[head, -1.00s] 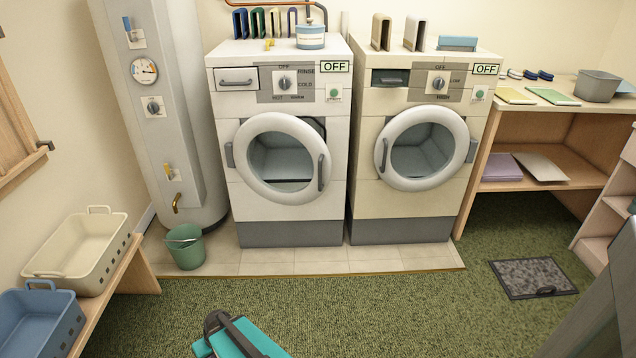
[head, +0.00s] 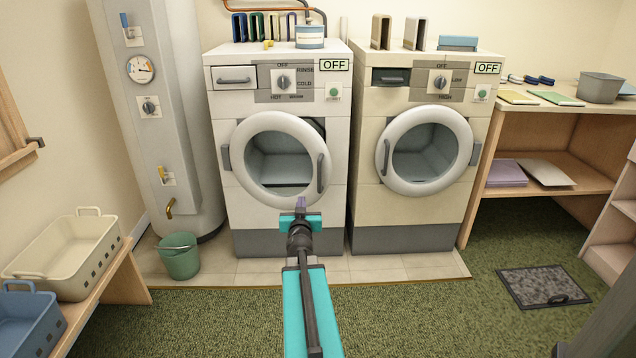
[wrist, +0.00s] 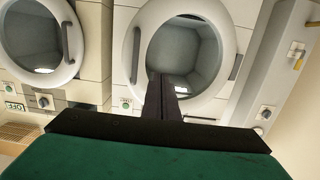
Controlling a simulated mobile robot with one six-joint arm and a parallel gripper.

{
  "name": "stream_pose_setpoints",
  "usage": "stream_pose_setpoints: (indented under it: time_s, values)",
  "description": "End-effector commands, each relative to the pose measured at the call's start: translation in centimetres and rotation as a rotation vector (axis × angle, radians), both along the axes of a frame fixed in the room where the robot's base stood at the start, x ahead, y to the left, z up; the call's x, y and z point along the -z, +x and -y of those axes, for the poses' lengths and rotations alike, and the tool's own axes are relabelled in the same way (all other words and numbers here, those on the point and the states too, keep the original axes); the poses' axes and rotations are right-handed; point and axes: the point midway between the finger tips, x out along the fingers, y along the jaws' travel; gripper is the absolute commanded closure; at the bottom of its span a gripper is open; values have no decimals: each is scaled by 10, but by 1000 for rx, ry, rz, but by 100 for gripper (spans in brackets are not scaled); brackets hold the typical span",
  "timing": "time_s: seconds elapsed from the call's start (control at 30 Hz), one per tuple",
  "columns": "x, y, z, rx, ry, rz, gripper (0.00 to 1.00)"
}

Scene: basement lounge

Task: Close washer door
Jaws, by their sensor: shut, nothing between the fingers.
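The washer (head: 222,200) is the white machine at left in the head view, with rinse and cold labels and an OFF display. Its round white door (head: 245,180) has a grey handle (head: 320,173) on the right; a dark gap at its upper right suggests it stands slightly ajar. In the wrist view, which is upside down, the door (wrist: 222,82) fills the upper middle and the handle (wrist: 135,55) is at its left. My gripper (head: 300,203) is shut and empty, its tips overlapping the door's lower edge in the picture; I cannot tell whether they touch. They also show in the wrist view (wrist: 158,80).
A cream dryer (head: 365,215) stands close on the right. A water heater (head: 185,90) and a green bucket (head: 180,262) are on the left, with baskets (head: 60,265) on a bench. A floor mat (head: 543,285) lies at right. The carpet in front is clear.

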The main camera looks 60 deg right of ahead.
Motion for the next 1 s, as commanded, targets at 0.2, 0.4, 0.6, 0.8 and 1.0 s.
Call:
stream_pose_setpoints:
  time_s: [0.2, 0.4, 0.6, 0.8, 1.0]
  values:
    - [-27, -34, 31, 92, -67, 44, 100]
    - [-30, -36, 33, 96, -71, 45, 100]
    - [-29, -35, 33, 95, -70, 44, 100]
    - [-29, -31, 38, 94, -70, 45, 100]
    - [-28, -24, 50, 94, -70, 45, 100]
